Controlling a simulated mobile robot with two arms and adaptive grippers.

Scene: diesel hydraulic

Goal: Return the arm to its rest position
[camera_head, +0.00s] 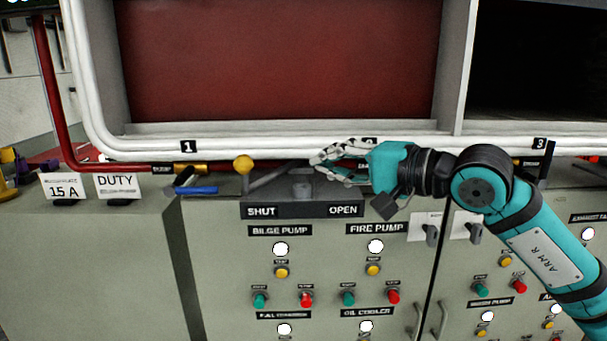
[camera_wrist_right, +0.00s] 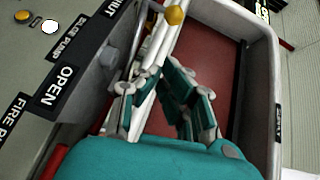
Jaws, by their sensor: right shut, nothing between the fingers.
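My right arm (camera_head: 545,250), teal and marked ARM R, comes in from the right. Its gripper (camera_head: 318,163) points left just above the SHUT/OPEN plate (camera_head: 302,211), in front of the white lower frame of the window. In the right wrist view the gripper's fingers (camera_wrist_right: 162,72) are shut with nothing held, over the white frame and red panel. A grey lever and its mount (camera_head: 302,187) stand behind the plate, close below the gripper. I cannot tell whether the fingers touch anything. My left gripper is out of view.
A control cabinet (camera_head: 330,325) below carries several buttons and lamps. A yellow knob (camera_head: 243,165) and a blue-handled lever (camera_head: 195,190) sit left of the gripper. A red pipe (camera_head: 52,100) runs down at the left.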

